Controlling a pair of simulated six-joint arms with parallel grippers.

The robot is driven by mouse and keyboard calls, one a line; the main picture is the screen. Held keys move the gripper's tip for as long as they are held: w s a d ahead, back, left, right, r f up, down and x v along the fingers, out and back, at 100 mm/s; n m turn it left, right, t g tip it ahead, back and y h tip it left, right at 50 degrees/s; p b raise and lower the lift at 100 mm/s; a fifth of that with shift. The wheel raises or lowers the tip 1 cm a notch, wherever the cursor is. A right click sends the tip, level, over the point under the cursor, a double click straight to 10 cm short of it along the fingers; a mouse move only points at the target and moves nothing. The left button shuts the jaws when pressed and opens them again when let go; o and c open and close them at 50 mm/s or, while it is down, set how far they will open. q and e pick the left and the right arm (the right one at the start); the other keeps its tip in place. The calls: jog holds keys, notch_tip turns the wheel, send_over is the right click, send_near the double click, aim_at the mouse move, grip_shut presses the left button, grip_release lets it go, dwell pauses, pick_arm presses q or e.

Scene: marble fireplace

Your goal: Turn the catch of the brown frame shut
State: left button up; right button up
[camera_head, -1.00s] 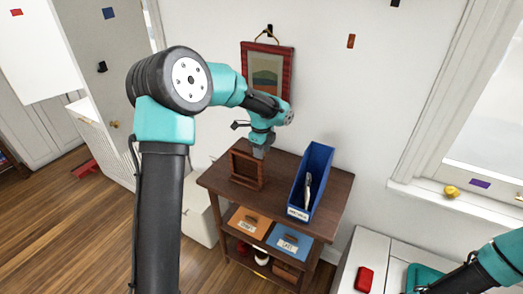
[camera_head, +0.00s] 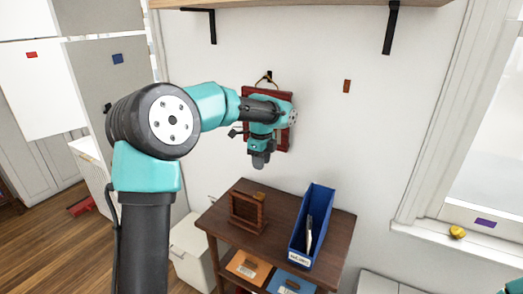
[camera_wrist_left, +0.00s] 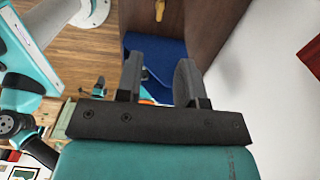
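The brown frame (camera_head: 234,214) stands upright on the left part of the dark wooden table. A small yellowish spot near its top right corner may be the catch (camera_head: 261,196); it is too small to tell which way it is turned. My left gripper (camera_head: 259,165) points down above the frame, apart from it. The left wrist view shows its two fingers (camera_wrist_left: 158,82) spread with nothing held between them. A brass-coloured piece (camera_wrist_left: 159,10) lies on a brown surface at the top of that view. My right gripper is out of view.
A blue file box (camera_head: 314,226) stands right of the frame on the table (camera_head: 283,203). A red-framed picture (camera_head: 285,135) hangs on the wall behind my left gripper, partly hidden by the arm. Labelled orange (camera_head: 240,265) and blue bins sit on the shelf below.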

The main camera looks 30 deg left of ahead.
pick_arm(q)
jog(key=shift+r, duration=2.15)
